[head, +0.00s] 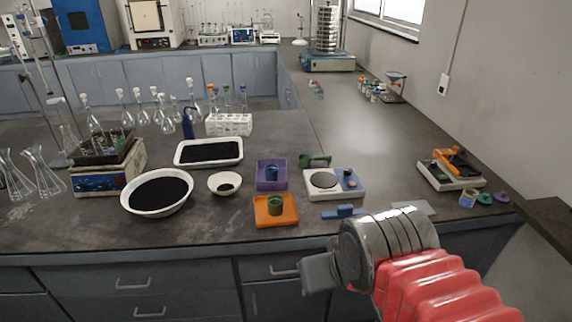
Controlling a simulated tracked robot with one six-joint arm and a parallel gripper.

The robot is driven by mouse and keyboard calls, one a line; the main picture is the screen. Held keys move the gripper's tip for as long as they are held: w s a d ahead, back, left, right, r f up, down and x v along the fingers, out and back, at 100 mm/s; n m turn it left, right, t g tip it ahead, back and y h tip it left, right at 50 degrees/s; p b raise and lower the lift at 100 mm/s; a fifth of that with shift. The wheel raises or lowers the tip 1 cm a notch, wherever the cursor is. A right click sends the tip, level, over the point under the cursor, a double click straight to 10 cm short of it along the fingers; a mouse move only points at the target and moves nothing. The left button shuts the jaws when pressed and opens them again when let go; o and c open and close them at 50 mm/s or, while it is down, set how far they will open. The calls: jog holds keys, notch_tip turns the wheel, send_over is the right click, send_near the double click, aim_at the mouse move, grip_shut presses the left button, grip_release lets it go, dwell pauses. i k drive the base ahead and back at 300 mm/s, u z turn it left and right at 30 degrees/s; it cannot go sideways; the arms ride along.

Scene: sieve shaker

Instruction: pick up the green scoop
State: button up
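The green scoop (314,161) lies on the dark bench top, just behind a small white balance (335,183). It is dark green and small in the view. My gripper (306,274) is a grey block at the end of the silver and red arm, low in the picture. It is in front of the bench's front edge, nearer to me than the scoop and clearly apart from it. Its fingers are seen poorly from this angle, so I cannot tell whether they are apart.
A purple tray (270,186) and an orange tray (262,217) sit left of the balance. A blue item (344,212) lies near the front edge. Bowls of black material (157,192) and glass flasks stand further left. Bench right of the balance is fairly clear.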

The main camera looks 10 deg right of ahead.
aim_at(315, 159)
jog(key=k, duration=0.6)
jog(key=z, duration=0.65)
jog(key=i, duration=1.75)
jog(key=u, duration=0.45)
